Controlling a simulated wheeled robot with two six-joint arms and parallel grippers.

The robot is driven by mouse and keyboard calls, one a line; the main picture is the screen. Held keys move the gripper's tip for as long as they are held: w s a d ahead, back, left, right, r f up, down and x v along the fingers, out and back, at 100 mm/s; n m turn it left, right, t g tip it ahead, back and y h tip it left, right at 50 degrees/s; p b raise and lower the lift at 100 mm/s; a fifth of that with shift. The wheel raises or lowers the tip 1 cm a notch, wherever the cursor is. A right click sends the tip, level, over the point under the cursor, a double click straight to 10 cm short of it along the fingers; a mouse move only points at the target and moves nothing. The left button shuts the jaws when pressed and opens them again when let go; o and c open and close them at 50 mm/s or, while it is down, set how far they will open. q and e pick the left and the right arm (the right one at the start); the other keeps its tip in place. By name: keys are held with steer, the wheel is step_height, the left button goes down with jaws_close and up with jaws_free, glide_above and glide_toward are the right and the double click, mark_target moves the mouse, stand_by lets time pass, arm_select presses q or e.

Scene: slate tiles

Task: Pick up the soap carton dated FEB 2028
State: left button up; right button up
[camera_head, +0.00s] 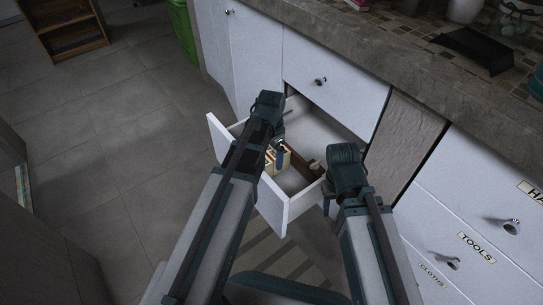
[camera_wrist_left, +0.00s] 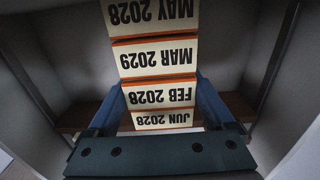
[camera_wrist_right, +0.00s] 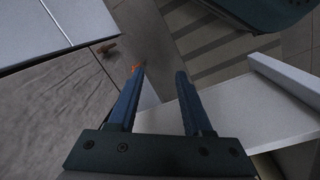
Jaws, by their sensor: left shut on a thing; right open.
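The soap carton dated FEB 2028 (camera_wrist_left: 160,96) is cream with an orange edge, its print upside down in the left wrist view. It sits in a row between the MAR 2029 carton (camera_wrist_left: 157,58) and the JUN 2028 carton (camera_wrist_left: 162,119); the MAY 2028 carton (camera_wrist_left: 150,14) is beyond. My left gripper (camera_wrist_left: 161,82) is shut with its fingers on either side of the FEB 2028 carton. In the head view, my left gripper (camera_head: 278,148) reaches into the open drawer, at the cartons (camera_head: 270,163). My right gripper (camera_wrist_right: 158,73) is open and empty, near the drawer's right side.
The white drawer (camera_head: 287,208) is pulled out; a brown divider (camera_head: 303,168) stands inside, with bare floor around it. The grey countertop (camera_head: 395,62) runs above. Labelled drawers, one marked TOOLS (camera_head: 476,247), are at the right. Open tiled floor (camera_head: 120,160) lies left.

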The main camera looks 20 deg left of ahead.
step_height(320, 180, up, 18)
steer(key=p, duration=1.7)
steer(key=shift+f, duration=0.2)
